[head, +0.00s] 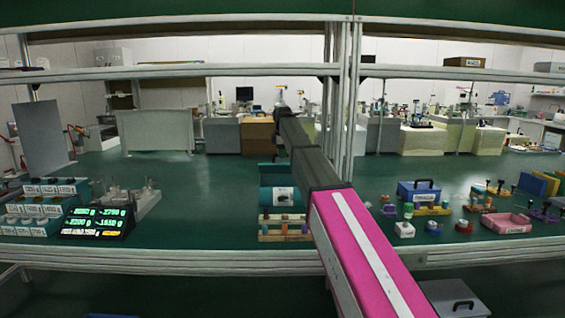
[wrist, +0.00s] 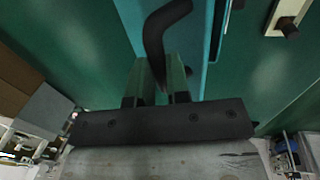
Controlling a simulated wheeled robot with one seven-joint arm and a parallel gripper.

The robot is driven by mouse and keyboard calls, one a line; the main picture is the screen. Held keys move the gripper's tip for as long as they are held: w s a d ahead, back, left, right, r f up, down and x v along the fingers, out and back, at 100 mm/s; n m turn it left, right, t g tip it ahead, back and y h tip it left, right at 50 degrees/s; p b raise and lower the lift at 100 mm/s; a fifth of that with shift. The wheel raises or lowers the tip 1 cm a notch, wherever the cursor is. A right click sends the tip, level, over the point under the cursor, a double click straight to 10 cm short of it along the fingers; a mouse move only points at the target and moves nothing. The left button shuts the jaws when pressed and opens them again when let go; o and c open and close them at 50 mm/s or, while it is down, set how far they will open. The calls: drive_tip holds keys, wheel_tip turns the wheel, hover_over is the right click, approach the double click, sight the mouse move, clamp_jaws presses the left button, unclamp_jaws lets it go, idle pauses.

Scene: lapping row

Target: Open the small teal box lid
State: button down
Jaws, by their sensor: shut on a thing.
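The small teal box (head: 267,197) stands on the green bench, left of my arm in the head view, with a pale label on its front. A teal panel (head: 264,172) shows above its front, partly behind my arm; I cannot tell how far the lid is open. In the wrist view a dark bent handle (wrist: 154,38) runs down between the fingers of my gripper (wrist: 164,75), which is shut on it. A teal surface (wrist: 198,50) lies right beside the handle. In the head view my arm hides the gripper and the handle.
A rack with coloured pegs (head: 284,228) stands in front of the teal box. A blue box with a handle (head: 418,191) and a pink tray (head: 506,222) are to the right. A lit display (head: 97,222) and labelled bins (head: 45,208) are at left. A metal post (head: 340,100) rises behind my arm.

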drive_tip(key=w, duration=1.7)
drive_tip(key=shift+w+f, duration=0.2)
drive_tip(key=shift+w, duration=0.4)
drive_tip(key=c, duration=1.1)
unclamp_jaws()
drive_tip(key=shift+w, duration=0.15)
drive_tip(key=shift+s, duration=0.3)
drive_tip(key=shift+r, duration=0.1)
